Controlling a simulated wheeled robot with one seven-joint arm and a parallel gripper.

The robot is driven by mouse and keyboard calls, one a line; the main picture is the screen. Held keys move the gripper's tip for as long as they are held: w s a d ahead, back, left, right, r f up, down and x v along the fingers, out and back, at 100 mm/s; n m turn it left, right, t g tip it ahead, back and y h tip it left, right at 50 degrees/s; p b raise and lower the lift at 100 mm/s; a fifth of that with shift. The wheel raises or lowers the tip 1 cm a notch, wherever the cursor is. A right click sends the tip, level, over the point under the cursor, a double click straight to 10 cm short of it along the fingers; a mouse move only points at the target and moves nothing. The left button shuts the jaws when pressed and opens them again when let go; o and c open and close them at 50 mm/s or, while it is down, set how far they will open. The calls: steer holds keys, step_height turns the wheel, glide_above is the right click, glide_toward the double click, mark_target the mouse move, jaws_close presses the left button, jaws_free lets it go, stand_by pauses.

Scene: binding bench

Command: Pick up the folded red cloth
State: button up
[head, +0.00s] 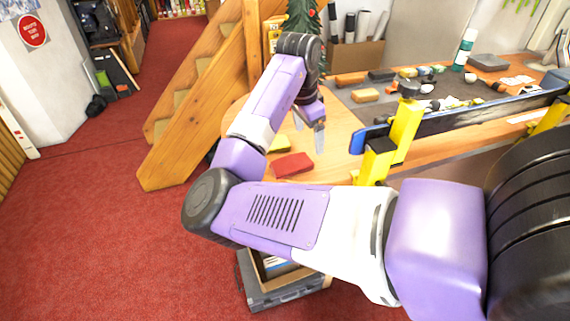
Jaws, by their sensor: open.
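The folded red cloth (292,165) lies flat on the wooden bench top, close to its rounded front left end. My gripper (309,125) is above the bench, a little beyond and above the cloth, with its fingers pointing down. It is open, with nothing visible between the fingers, and it looks apart from the cloth. My arm passes in front of the bench's left end and hides part of the area beside the cloth.
A yellow folded piece (279,143) lies just behind the cloth. Yellow clamps (404,125) and a blue-ended bar (372,137) stand to the right. Sponges, jars and a green bottle (465,48) crowd the back. Wooden stairs (195,100) rise behind left; a grey case (283,290) is on the floor.

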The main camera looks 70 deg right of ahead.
mark_target(292, 161)
steer(key=w+a+y, duration=0.1)
steer(key=a, duration=0.1)
steer(key=w+a+r+t+y, duration=0.1)
steer(key=w, duration=0.1)
steer(key=shift+a+r+m, duration=0.15)
steer(key=shift+a+m, duration=0.15)
steer(key=shift+a, duration=0.05)
steer(key=shift+w+a, duration=0.15)
steer(key=shift+f+p, duration=0.9)
steer(key=shift+f, duration=2.95)
steer(key=shift+c, duration=0.5)
steer(key=c, duration=1.3)
steer(key=shift+c, duration=0.2)
step_height(292, 161, up, 20)
steer(key=b, duration=0.1)
